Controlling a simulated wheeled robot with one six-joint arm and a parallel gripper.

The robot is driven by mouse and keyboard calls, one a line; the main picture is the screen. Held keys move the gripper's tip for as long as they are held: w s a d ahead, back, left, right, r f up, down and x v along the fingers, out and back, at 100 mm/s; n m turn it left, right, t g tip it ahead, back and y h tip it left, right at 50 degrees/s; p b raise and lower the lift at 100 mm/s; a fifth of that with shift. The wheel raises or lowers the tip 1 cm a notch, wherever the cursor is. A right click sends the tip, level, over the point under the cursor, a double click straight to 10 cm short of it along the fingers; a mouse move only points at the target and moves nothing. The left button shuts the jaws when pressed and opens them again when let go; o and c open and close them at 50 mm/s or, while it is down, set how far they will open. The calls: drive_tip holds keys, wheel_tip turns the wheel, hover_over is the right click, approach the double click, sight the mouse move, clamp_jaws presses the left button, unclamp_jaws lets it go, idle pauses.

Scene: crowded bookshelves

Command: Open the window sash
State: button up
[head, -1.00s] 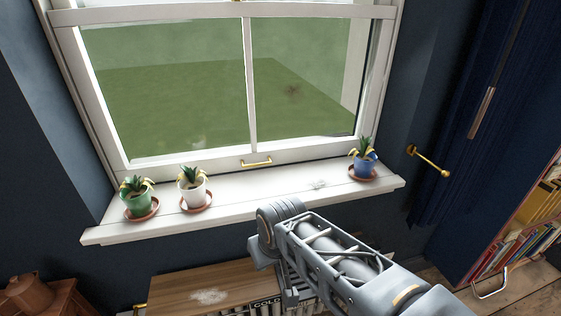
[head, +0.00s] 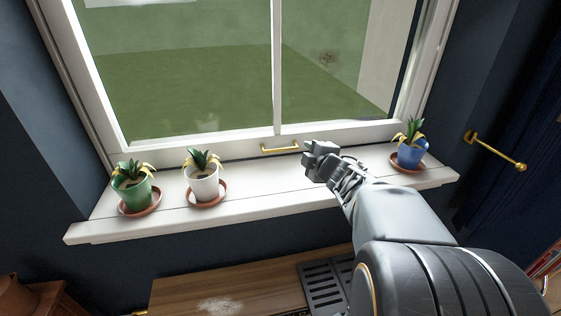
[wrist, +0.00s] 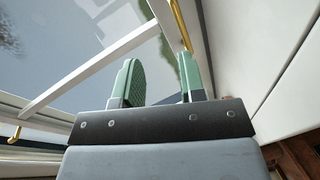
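The white window sash (head: 215,144) is down, its bottom rail close above the sill. A brass handle (head: 279,148) is fixed at the middle of that rail. My gripper (head: 318,158) is over the sill, just right of the handle in the head view. In the wrist view my gripper (wrist: 157,66) has its two green-padded fingers apart, with nothing held between them. A brass bar (wrist: 179,24) shows there beyond the right fingertip. I cannot tell whether it touches. Another small brass piece (wrist: 16,135) shows at the lower left.
On the white sill (head: 255,199) stand a green pot (head: 133,194) and a white pot (head: 203,186) at left. A blue pot (head: 411,154) stands close right of my gripper. A brass wall rod (head: 497,152) sticks out at right. A wooden top (head: 255,292) lies below.

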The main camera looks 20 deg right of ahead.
sight(282, 150)
drive_tip(key=n+y, duration=0.1)
drive_tip(key=f+n+y+b, duration=0.1)
drive_tip(key=n, duration=0.1)
drive_tip(key=f+n+y, duration=0.1)
drive_tip(key=shift+s+a+f+n, duration=0.1)
drive_tip(key=shift+s+f+n, duration=0.1)
drive_tip(key=shift+f+n, duration=0.1)
drive_tip(key=shift+a+f+n+y+b, duration=0.1)
drive_tip(key=shift+n+y+b, duration=0.2)
drive_tip(key=shift+y, duration=0.2)
drive_tip(key=shift+w+a+f, duration=0.1)
drive_tip(key=shift+w, duration=0.2)
drive_tip(key=b+x, duration=0.1)
drive_tip(key=x, duration=1.2)
drive_tip(key=shift+a, duration=0.1)
clamp_jaws()
